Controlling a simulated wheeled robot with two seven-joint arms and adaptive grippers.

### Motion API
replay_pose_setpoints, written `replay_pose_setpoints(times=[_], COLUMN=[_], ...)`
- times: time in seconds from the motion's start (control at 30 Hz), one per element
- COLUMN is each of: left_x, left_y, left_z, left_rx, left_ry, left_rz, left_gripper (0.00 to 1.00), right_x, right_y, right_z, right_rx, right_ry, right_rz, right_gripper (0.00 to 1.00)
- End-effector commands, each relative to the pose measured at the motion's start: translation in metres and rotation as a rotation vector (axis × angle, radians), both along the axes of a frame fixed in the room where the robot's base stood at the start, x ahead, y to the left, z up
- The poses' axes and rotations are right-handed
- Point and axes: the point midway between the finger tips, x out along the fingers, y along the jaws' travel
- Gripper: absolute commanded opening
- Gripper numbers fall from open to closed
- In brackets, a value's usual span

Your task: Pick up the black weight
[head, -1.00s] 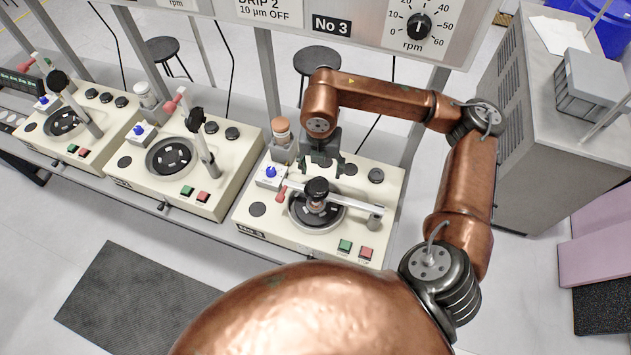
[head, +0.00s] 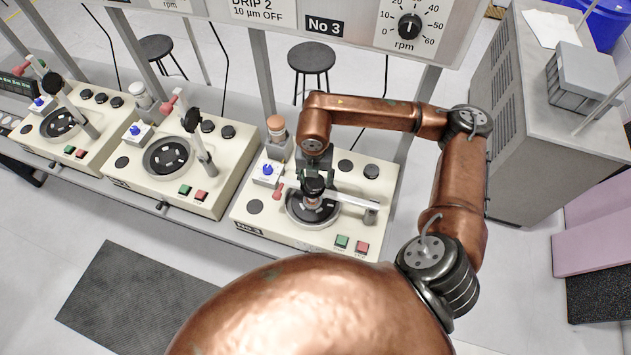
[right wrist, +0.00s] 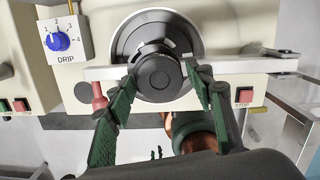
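The black weight (head: 313,187) is a round black knob-like piece standing above the dark round plate (head: 296,215) of the No 3 machine. In the right wrist view the green fingers of my right gripper (right wrist: 160,80) stand apart, one on each side of the weight. They look open, with a narrow gap at the right finger; contact on the left is unclear. My left gripper is not in view.
A DRIP box with a blue knob (right wrist: 58,41) and a red-tipped part (right wrist: 99,94) sit left of the plate. Green (head: 341,241) and red (head: 362,247) buttons are at the machine's front. A brown-topped bottle (head: 277,135) stands behind. Two similar machines stand to the left.

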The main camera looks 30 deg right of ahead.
Motion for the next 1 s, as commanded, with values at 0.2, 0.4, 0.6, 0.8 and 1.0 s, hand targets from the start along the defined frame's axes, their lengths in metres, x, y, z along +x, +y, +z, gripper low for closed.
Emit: replay_pose_setpoints(times=[0.2,0.4,0.6,0.8,1.0], left_x=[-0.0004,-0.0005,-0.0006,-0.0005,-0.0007], left_y=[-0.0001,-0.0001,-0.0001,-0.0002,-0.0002], left_z=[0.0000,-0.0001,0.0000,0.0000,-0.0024], left_rx=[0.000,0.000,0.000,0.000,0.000], left_ry=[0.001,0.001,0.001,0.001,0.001], left_rz=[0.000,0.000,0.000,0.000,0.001], left_gripper=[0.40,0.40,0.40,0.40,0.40], right_x=[0.0001,0.0001,0.0000,0.0005,0.0009], right_y=[0.0000,0.0000,0.0000,0.0001,0.0002], right_z=[0.0003,0.0004,0.0004,0.0010,0.0048], right_rx=[0.000,0.000,0.000,0.000,0.000], right_ry=[0.000,0.000,0.000,-0.001,-0.003], right_rz=[0.000,0.000,0.000,0.000,-0.001], right_gripper=[0.32,0.18,0.04,0.01,0.01])
